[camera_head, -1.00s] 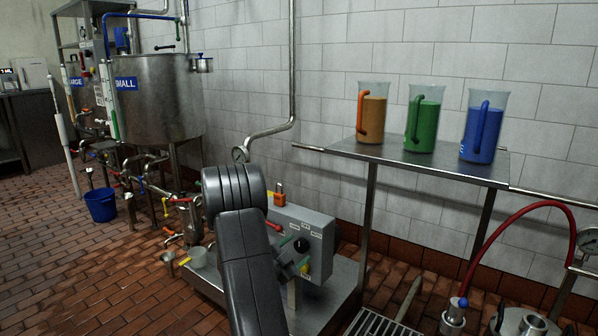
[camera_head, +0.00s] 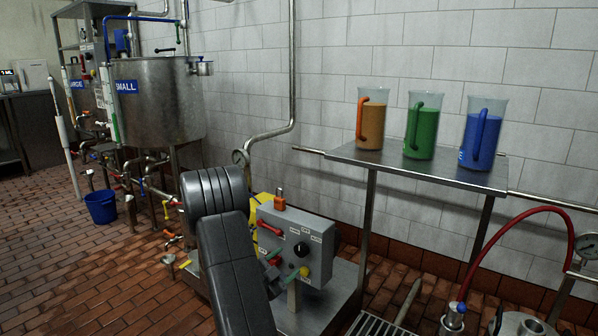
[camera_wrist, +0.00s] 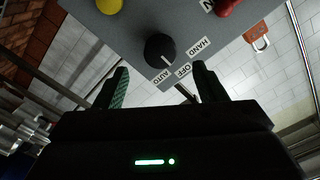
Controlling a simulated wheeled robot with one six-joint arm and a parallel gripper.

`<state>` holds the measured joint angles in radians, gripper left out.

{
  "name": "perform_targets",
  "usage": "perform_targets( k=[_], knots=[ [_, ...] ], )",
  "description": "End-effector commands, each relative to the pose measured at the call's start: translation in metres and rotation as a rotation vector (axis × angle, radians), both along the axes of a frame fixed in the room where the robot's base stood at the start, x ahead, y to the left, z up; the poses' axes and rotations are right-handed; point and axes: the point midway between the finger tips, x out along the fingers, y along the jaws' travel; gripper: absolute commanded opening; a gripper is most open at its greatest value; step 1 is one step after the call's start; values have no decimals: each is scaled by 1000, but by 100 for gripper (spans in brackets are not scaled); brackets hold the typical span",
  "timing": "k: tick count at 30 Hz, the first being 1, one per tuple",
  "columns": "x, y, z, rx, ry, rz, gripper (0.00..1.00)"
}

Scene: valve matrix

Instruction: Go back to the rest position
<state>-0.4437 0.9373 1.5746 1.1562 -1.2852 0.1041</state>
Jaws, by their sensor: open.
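My gripper (camera_wrist: 161,80) is open and empty, its two dark green-padded fingers apart in the wrist view. It also shows partly in the head view (camera_head: 282,265), close in front of the grey control box (camera_head: 300,243). The box's black selector knob (camera_wrist: 160,50) lies beyond the fingertips, between them in the picture, with the labels HAND, OFF and AUTO beside it. The knob shows in the head view too (camera_head: 301,249), clear of my fingers there. My dark arm covers part of the area left of the box.
A red handle (camera_head: 270,228), a yellow button (camera_head: 304,271) and an orange padlock (camera_head: 279,199) are on the box. A steel shelf (camera_head: 345,155) with three coloured jugs stands at the right. A steel tank (camera_head: 165,100) and pipes stand at the left. Left floor is mostly open.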

Motion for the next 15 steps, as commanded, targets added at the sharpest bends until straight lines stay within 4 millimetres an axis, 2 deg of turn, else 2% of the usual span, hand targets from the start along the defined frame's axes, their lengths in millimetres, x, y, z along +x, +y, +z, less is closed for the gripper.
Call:
perform_targets(
  k=[11, 12, 15],
  knots=[
    [62, -47, -2, 1, -3, -4, 64],
    [60, -44, 5, -32, 25, 0, 64],
    [59, -43, 6, -108, 79, 1, 64]
  ],
)
